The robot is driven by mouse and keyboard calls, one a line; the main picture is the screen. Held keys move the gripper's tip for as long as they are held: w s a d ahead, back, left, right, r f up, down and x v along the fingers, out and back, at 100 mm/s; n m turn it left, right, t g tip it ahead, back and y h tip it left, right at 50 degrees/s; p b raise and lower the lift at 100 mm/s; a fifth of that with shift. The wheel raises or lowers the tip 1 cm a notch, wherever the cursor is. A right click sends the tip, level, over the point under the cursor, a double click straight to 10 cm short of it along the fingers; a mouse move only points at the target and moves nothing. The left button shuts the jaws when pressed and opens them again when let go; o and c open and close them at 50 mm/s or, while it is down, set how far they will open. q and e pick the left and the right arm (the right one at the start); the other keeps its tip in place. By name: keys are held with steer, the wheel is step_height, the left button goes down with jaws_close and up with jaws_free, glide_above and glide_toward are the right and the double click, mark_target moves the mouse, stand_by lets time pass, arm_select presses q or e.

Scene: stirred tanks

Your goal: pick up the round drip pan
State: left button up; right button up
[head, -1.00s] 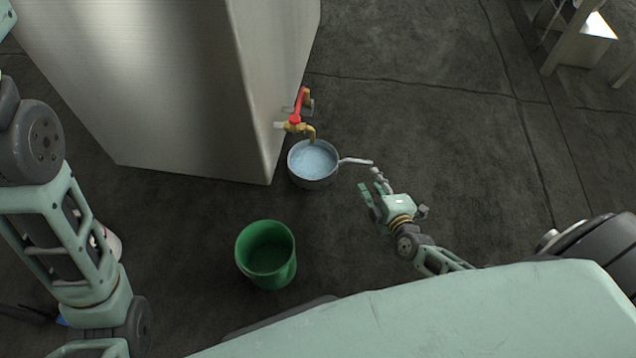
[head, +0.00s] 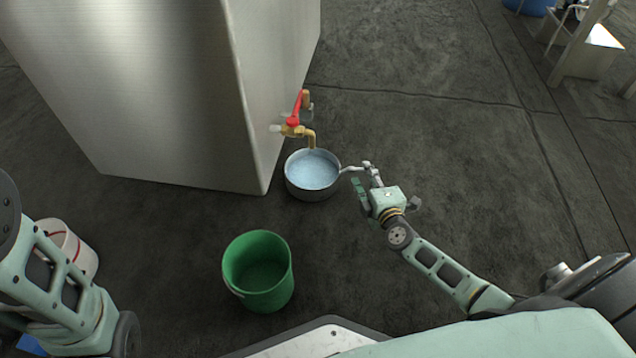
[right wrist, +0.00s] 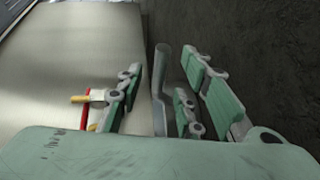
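The round drip pan (head: 313,192) is a grey metal pan with bluish liquid in it, standing on the floor under the tap. Its handle (head: 352,169) sticks out to the right. My right gripper (head: 364,178) is at the handle's outer end, with its fingers spread. In the right wrist view the handle (right wrist: 158,85) stands between the fingers of the open right gripper (right wrist: 167,80), with a gap visible on the right side. Part of the handle is hidden behind the gripper body. My left arm shows at the left edge, but its gripper is out of view.
A large steel tank (head: 160,90) stands behind the pan. Its brass tap (head: 295,130) with a red lever (head: 296,106) hangs over the pan. A green bucket (head: 258,285) stands in front, and a white bucket (head: 75,245) at the left.

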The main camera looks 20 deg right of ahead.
steer(key=shift+w+d, duration=0.1)
steer(key=shift+w, duration=0.4)
steer(key=shift+c, duration=0.7)
jaws_close()
steer(key=shift+w+r, duration=0.1)
steer(key=shift+r, duration=0.05)
